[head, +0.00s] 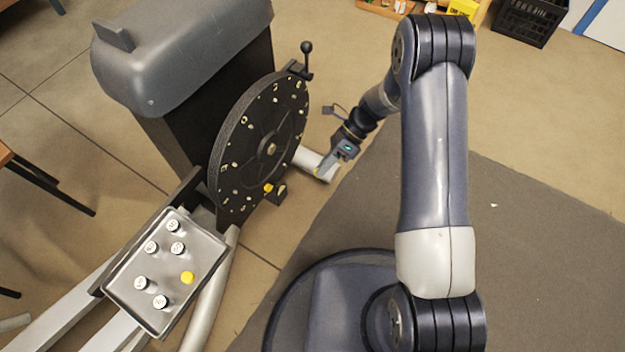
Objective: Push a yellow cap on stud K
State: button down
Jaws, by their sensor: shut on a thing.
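The round black disc (236,150) stands upright on the machine, with small studs and markings around its face. The letters are too small to read, so I cannot tell which stud is K. One yellow cap (268,188) sits at the lower right part of the disc. A metal tray (205,280) below the disc holds another yellow cap (188,278) and several white caps (161,301).
A crank with a black knob (306,47) sticks out at the disc's top. A small dark block (281,194) juts from its lower right edge. Floor and dark mat (540,240) to the right are clear.

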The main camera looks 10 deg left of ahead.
jog(key=w+a+f+m+t+y+b, duration=0.1)
jog(key=a+f+m+t+y+b, duration=0.1)
jog(key=f+m+t+y, duration=0.35)
jog(key=w+a+f+m+t+y+b, duration=0.1)
jog(key=w+a+f+m+t+y, duration=0.1)
jog(key=f+m+t+y, duration=0.35)
jog(key=shift+m+t+h, duration=0.3)
jog(key=shift+h, duration=0.5)
jog(key=shift+w+f+b+x, duration=0.1)
jog(key=shift+f+x, duration=0.05)
jog(key=shift+x, duration=0.75)
jog(key=shift+w+f+b+x, duration=0.1)
jog(key=shift+f+x, duration=0.1)
jog(key=shift+x, duration=0.7)
jog(key=shift+f+b+x, duration=0.1)
jog(key=shift+f+x, duration=0.05)
jog(key=shift+x, duration=0.8)
jog(key=shift+w+a+b, duration=0.25)
jog(key=shift+a+b, duration=0.1)
jog(key=shift+b, duration=0.1)
jog(key=c, duration=1.3)
grip_release()
jog(key=shift+o, duration=0.2)
jog(key=p+v, duration=0.3)
jog(key=v, duration=0.7)
jog(key=shift+d, duration=0.35)
